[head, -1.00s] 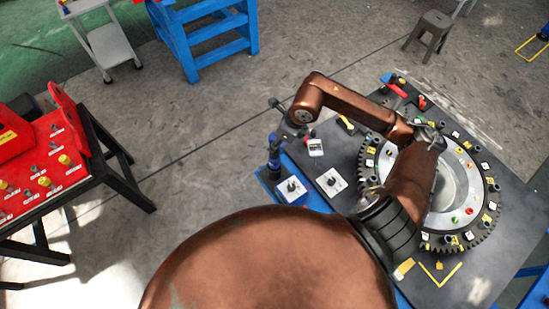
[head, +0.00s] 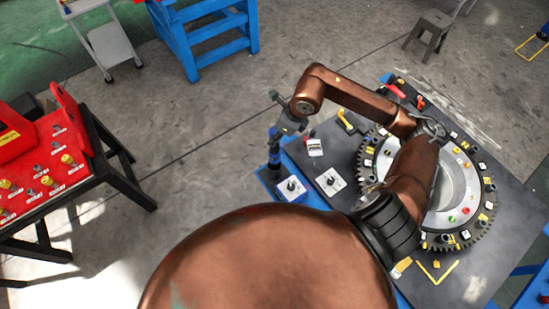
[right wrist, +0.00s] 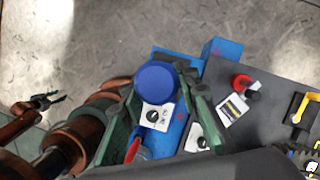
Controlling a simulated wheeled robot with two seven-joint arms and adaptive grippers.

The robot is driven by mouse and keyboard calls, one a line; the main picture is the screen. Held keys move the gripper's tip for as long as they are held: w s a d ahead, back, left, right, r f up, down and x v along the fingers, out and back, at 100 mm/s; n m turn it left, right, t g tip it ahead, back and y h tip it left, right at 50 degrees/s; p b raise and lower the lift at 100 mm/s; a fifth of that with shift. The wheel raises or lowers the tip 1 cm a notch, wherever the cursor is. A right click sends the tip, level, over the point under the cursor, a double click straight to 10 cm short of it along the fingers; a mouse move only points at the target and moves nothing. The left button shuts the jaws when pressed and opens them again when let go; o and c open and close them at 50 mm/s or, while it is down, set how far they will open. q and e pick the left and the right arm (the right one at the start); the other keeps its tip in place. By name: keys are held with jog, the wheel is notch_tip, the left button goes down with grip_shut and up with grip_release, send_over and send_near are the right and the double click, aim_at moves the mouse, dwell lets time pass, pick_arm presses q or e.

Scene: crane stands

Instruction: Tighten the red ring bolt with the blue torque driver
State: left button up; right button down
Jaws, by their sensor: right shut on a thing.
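The blue torque driver (head: 273,155) is upright at a blue stand (head: 266,179) by the table's left edge. Its round blue top (right wrist: 157,85) fills the space between my right gripper's fingers in the right wrist view. My right gripper (head: 285,122) is shut on the driver's upper part. Whether the driver's lower end is clear of the stand I cannot tell. A small red bolt head (head: 466,211) shows on the grey ring of the large toothed gear (head: 480,241); my right forearm hides part of that ring. My left gripper (right wrist: 45,102) shows small at the left of the right wrist view.
White cards with black knobs (head: 291,187) (head: 331,181) and a red-and-black item with a white label (head: 314,147) sit near the driver. A yellow-handled tool (head: 345,120) lies behind. A red bench (head: 40,175) with several knobs stands left. Open floor lies between.

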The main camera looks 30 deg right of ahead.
aim_at(275, 131)
jog(key=shift+r+p, duration=0.7)
jog(key=shift+r, duration=1.15)
